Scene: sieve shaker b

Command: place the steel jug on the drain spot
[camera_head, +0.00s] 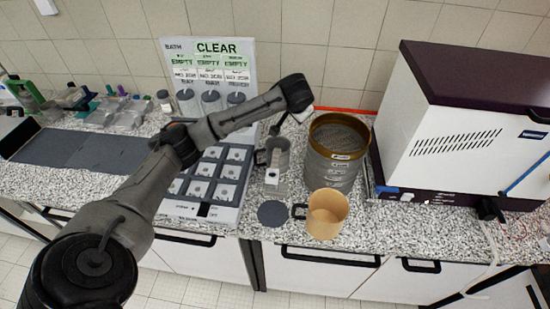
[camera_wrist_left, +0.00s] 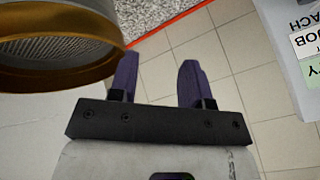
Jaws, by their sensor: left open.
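A grey metallic vessel, apparently the steel jug (camera_head: 284,149), stands on the counter just left of the sieve stack. Its front is partly covered by a pale upright object. A dark grey round disc, apparently the drain spot (camera_head: 272,214), lies bare near the counter's front edge. My left gripper (camera_wrist_left: 158,77) is open, with nothing between its purple fingers in the left wrist view. In the head view it is behind the jug, near the wall, and its fingers are hard to make out. The jug is not seen in the wrist view. My right gripper is not in view.
The sieve stack (camera_head: 336,158) with a brass rim stands close to my left gripper; its rim (camera_wrist_left: 105,72) also shows there. A tan mug (camera_head: 327,214) stands right of the disc. A white machine (camera_head: 450,140) fills the right. A status board (camera_head: 245,75) stands behind my arm.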

